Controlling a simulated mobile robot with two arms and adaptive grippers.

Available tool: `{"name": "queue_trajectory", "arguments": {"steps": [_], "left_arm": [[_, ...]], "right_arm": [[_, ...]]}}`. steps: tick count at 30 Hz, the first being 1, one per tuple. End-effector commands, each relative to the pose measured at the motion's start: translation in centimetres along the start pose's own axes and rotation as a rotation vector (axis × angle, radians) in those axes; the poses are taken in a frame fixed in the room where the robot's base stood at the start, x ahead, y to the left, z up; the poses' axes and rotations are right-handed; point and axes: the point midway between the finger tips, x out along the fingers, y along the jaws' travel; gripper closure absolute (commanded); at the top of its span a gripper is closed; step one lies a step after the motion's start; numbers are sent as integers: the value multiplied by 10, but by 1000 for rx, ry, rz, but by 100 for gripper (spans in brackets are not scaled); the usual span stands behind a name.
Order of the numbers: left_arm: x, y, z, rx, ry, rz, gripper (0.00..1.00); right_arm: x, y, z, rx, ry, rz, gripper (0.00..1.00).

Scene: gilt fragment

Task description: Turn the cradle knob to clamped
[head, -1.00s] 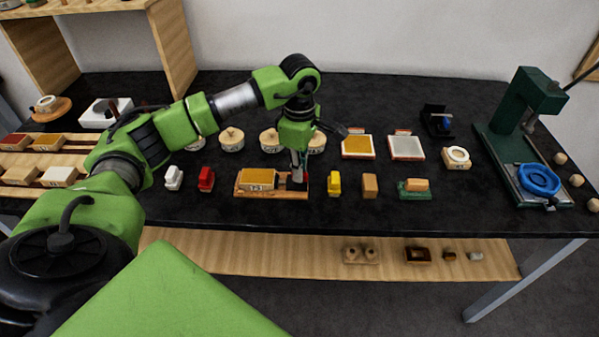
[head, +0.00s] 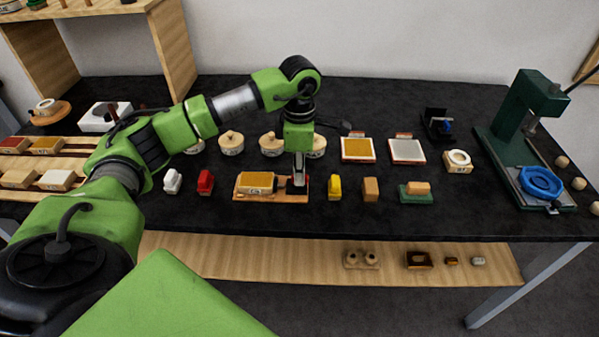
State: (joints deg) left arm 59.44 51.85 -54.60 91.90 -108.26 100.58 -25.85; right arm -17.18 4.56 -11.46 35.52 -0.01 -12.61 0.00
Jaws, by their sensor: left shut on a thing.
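The cradle (head: 240,195) is a low wooden base near the front middle of the black table, with a yellow-topped block (head: 257,182) on its left part. My left gripper (head: 298,186) points straight down at the right end of the cradle. It is shut on the cradle knob, which its fingers mostly hide. The knob's setting cannot be read in this view. My right gripper is not in view.
A red piece (head: 205,182) and a white piece (head: 172,181) stand left of the cradle. A yellow piece (head: 334,187) and a tan block (head: 370,189) stand close on its right. Several round lidded pots (head: 231,142) stand behind. A green press (head: 525,125) stands at the far right.

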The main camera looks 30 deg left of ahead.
Motion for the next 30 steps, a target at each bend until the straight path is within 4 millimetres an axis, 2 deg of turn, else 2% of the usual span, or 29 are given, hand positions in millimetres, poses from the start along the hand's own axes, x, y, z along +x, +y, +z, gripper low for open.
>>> {"name": "queue_trajectory", "arguments": {"steps": [3,4,5,17,23,30], "left_arm": [[0,0,0,0,-1,1,100],[0,0,0,0,-1,1,83],[0,0,0,0,-1,1,75],[-3,1,0,1,-1,2,74],[-32,1,1,1,-3,4,74],[-84,1,1,1,-4,4,74]], "right_arm": [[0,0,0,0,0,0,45],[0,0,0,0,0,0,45],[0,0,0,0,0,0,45],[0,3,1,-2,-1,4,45],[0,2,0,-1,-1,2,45],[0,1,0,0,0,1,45]]}}
